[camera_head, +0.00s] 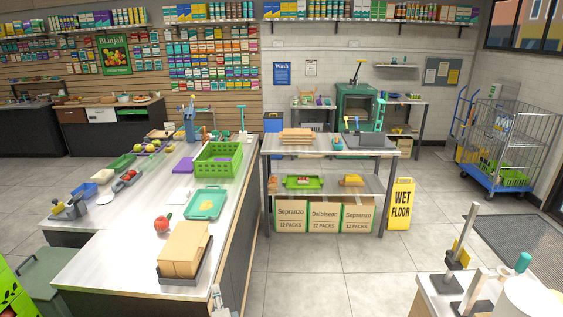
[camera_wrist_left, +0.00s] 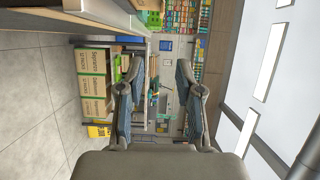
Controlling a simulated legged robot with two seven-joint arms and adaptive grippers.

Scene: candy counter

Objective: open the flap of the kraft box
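The kraft box (camera_head: 184,249) is tan and sits in a dark tray (camera_head: 180,280) at the near end of the left counter. Its top looks shut, with a line across it; the flap edge is too small to make out. My left gripper (camera_head: 218,298) shows at the bottom edge of the head view, right of the box, beside the counter's edge and apart from the box. In the left wrist view my left gripper (camera_wrist_left: 160,75) has its two fingers wide apart with nothing between them. The kraft box is not clearly seen there. My right gripper is not in view.
A red tomato-like item (camera_head: 162,224) and a teal tray (camera_head: 206,204) lie behind the box, with a green crate (camera_head: 218,160) farther back. A shelf table with cartons (camera_head: 291,218) and a wet floor sign (camera_head: 400,204) stand right. Counter left of the box is bare.

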